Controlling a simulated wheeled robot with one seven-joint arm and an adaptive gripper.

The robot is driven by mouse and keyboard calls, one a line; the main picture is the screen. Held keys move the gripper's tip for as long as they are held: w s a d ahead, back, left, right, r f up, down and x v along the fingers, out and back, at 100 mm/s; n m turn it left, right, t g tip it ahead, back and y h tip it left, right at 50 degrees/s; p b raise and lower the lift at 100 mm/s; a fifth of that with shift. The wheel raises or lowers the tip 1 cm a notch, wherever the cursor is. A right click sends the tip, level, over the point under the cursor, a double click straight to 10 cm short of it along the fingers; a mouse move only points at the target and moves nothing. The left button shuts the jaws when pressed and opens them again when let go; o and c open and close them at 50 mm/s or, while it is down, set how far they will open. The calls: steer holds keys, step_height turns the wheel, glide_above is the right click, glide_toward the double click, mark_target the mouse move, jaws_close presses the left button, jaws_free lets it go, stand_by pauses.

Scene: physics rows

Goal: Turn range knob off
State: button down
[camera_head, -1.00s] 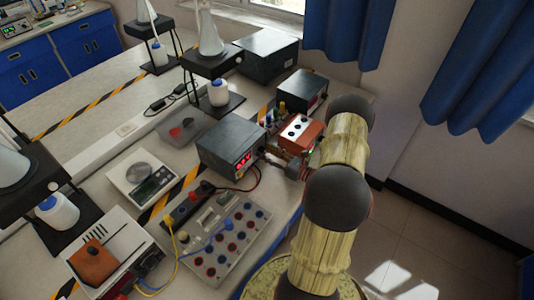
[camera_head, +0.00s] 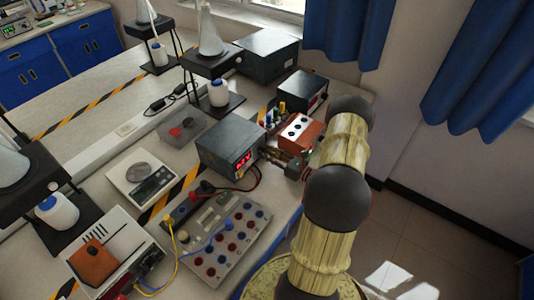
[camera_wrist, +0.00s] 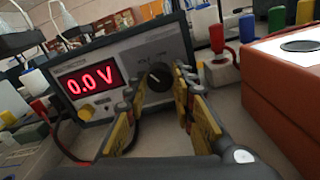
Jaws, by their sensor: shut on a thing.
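The range knob (camera_wrist: 158,76) is a round black dial with a light pointer mark on the front panel of a dark grey meter (camera_wrist: 112,72). The meter's red display reads 0.0 V. My gripper (camera_wrist: 158,88) has its yellow-and-grey fingers on either side of the knob and is shut on it. In the head view the meter (camera_head: 228,146) stands on the bench, and my gripper (camera_head: 272,158) reaches its front from the right. My fingers cover parts of the panel around the knob.
An orange-red box (camera_wrist: 290,100) stands close to the right of my gripper. Coloured terminals (camera_wrist: 248,28) stand behind it. A panel with several knobs (camera_head: 222,240) and wires lies in front of the meter. A balance (camera_head: 142,178) is to the left.

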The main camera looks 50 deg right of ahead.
steer(key=n+b, duration=0.2)
steer(key=n, duration=0.2)
steer(key=shift+n, duration=0.4)
steer(key=n+b, duration=0.2)
steer(key=n, duration=0.2)
steer(key=shift+n, duration=0.4)
steer(key=shift+b, duration=0.35)
steer(key=c, duration=1.5)
jaws_free()
steer(key=shift+s, duration=0.15)
